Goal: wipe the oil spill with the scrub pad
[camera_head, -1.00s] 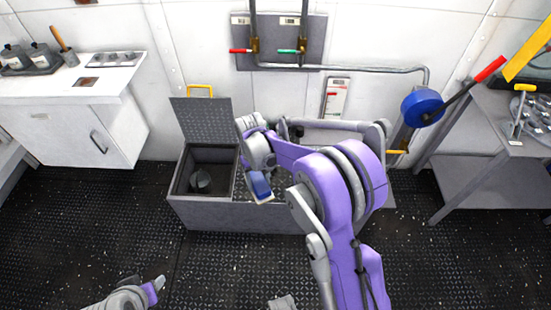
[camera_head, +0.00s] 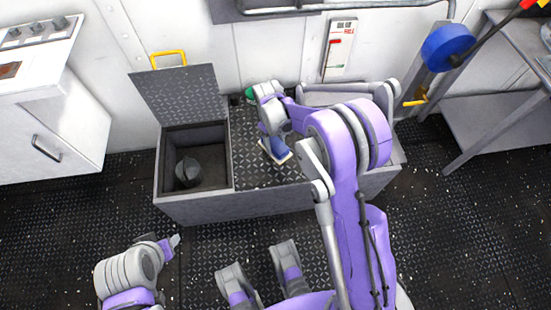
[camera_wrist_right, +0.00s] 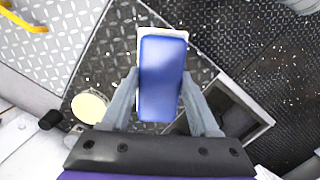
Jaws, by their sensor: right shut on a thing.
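The scrub pad (camera_head: 275,149) is a blue block with a pale underside. My right gripper (camera_wrist_right: 160,88) is shut on it, with one finger on each side in the right wrist view. It is tilted in the head view, over the dark patterned top of the low grey chest (camera_head: 262,201). I cannot tell whether the pad touches that top. I cannot make out the oil spill in either view; the arm and pad hide part of the chest top. My left gripper (camera_head: 174,242) is low at the left, in front of the chest and away from the pad; its jaw opening is unclear.
The chest's left compartment is open, with a grey round object (camera_head: 188,171) inside. Its raised lid (camera_head: 180,95) has a yellow handle (camera_head: 169,58). A pale round thing (camera_wrist_right: 90,107) sits near the pad. A white cabinet (camera_head: 50,125) stands left; a grey table (camera_head: 500,120) stands right.

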